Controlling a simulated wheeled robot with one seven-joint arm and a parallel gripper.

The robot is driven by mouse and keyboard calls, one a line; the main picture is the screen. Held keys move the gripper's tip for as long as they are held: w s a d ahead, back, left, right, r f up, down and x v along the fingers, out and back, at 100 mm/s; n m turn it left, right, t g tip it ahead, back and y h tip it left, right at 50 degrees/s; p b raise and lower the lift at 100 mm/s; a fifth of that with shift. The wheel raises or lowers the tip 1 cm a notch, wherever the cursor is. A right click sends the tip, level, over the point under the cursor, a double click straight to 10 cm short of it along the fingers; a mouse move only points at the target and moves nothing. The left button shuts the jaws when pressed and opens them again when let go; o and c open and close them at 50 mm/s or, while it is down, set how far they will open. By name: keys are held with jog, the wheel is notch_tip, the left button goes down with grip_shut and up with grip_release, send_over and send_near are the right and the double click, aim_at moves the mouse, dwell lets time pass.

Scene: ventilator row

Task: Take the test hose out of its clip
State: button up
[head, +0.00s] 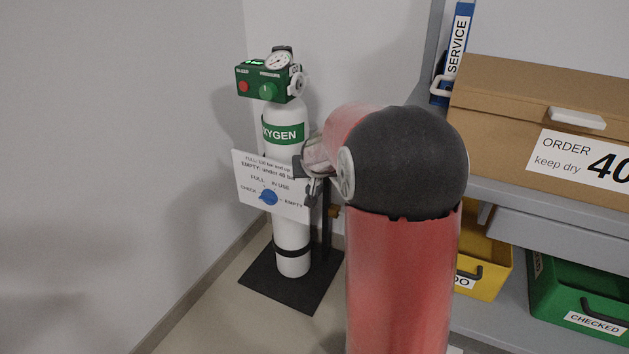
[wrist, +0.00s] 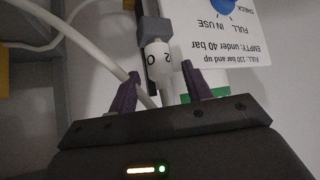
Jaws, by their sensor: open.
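In the wrist view the test hose (wrist: 98,50) is a white tube. Its white end fitting, marked "O2" (wrist: 158,56), sits at a dark grey clip (wrist: 153,28). My gripper (wrist: 161,70) is open, with one purple finger on each side of the fitting; I see gaps, and cannot tell how deep the fitting lies between them. In the head view my gripper (head: 314,188) is beside the white oxygen cylinder (head: 285,118), mostly hidden by my arm. The hose and clip cannot be made out there.
A sign card (head: 270,180) with a blue dial hangs on the cylinder, close to my gripper. A green gauge unit (head: 265,80) tops the cylinder. A shelf at right holds a cardboard box (head: 500,105), a yellow bin (head: 490,262) and a green bin (head: 570,290). The left floor is clear.

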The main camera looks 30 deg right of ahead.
jog(key=shift+w+d+f, duration=0.1)
jog(key=shift+w+f, duration=0.2)
dwell(0.5)
grip_shut()
